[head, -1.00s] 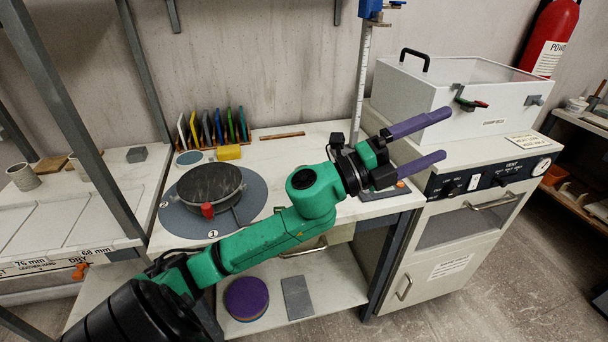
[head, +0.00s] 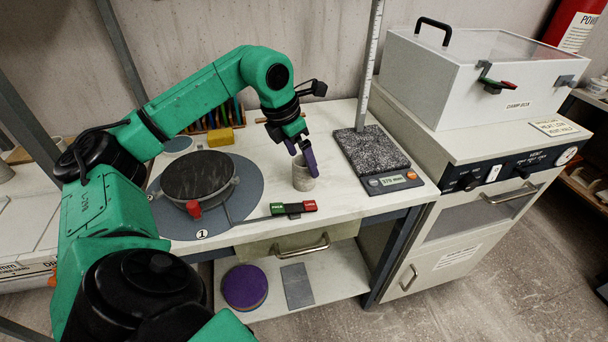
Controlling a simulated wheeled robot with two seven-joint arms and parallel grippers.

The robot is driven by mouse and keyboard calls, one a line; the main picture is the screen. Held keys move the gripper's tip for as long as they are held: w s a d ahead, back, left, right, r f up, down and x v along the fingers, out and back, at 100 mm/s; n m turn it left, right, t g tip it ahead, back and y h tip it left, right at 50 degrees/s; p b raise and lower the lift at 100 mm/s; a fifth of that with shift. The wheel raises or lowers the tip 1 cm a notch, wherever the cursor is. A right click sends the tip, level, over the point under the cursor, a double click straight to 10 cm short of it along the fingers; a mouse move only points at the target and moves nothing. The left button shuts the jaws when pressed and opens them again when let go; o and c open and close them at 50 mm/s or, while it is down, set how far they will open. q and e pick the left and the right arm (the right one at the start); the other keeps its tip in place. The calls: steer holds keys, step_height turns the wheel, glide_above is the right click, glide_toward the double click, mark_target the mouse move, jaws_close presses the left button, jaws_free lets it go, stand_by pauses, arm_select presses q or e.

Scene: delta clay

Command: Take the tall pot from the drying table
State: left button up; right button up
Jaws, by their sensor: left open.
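A small grey cylindrical pot (head: 302,182) stands upright on the white worktable, between the turntable and the scale. My left gripper (head: 302,162) points down at it from above, with purple fingers at its rim. The gripper is open; I cannot tell whether the fingers touch the pot or whether one reaches inside it. The labelled drying table (head: 25,245) is at the left edge, largely hidden by my left arm. A grey pot (head: 5,172) is partly cut off there. I cannot tell which pot is the tall one. My right gripper is not in view.
The dark-topped turntable (head: 198,177) is left of the pot, with a red and green switch (head: 293,208) in front. The scale (head: 372,155) with its upright ruler (head: 369,65) stands close on the right. The damp box (head: 480,80) is beyond it. A yellow block (head: 220,137) lies behind.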

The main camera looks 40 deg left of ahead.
mark_target(307, 171)
arm_select(q)
steer(key=x, duration=0.4)
steer(key=shift+d+f+p, duration=0.2)
steer(key=shift+d+p, duration=0.05)
steer(key=shift+p, duration=0.05)
steer(key=shift+w+f, duration=0.2)
steer(key=shift+f, duration=0.25)
steer(key=c, duration=1.5)
steer(key=shift+r, duration=0.15)
